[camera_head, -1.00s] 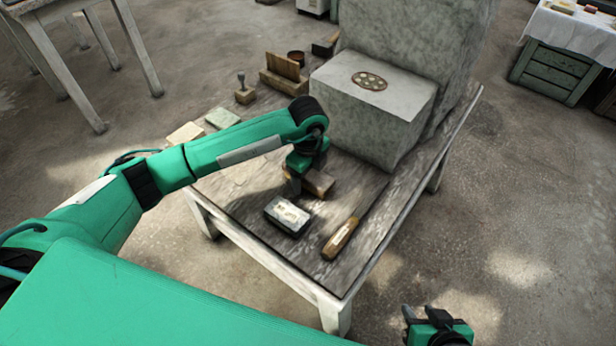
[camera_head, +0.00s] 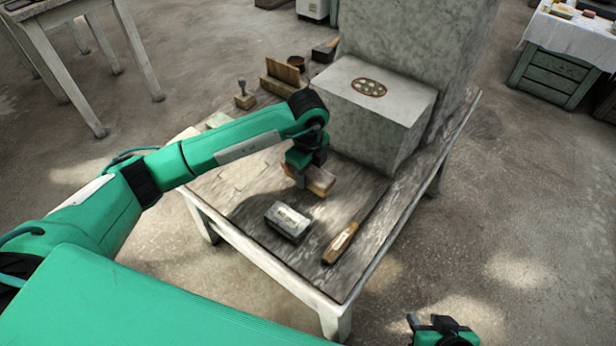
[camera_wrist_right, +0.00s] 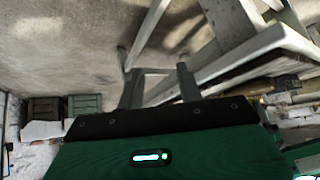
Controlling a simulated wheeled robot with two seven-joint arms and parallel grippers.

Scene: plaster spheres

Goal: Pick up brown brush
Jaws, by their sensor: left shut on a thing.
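The brown brush (camera_head: 321,181), a small block with a brown and pinkish body, is in the jaws of my left gripper (camera_head: 300,178) in the head view. The gripper is shut on it from above, and the fingers cover part of its left end. The brush looks slightly raised over the wooden table (camera_head: 240,180). My right gripper (camera_head: 430,326) shows at the bottom right, away from the table. In the right wrist view its two fingers (camera_wrist_right: 160,88) stand apart with nothing between them.
A dark grey block (camera_head: 288,222) and a wooden-handled tool (camera_head: 341,243) lie near the brush. A large stone block (camera_head: 375,115) stands behind it. Small items, including a wooden holder (camera_head: 283,76) and a stamp-like tool (camera_head: 244,95), line the far left edge.

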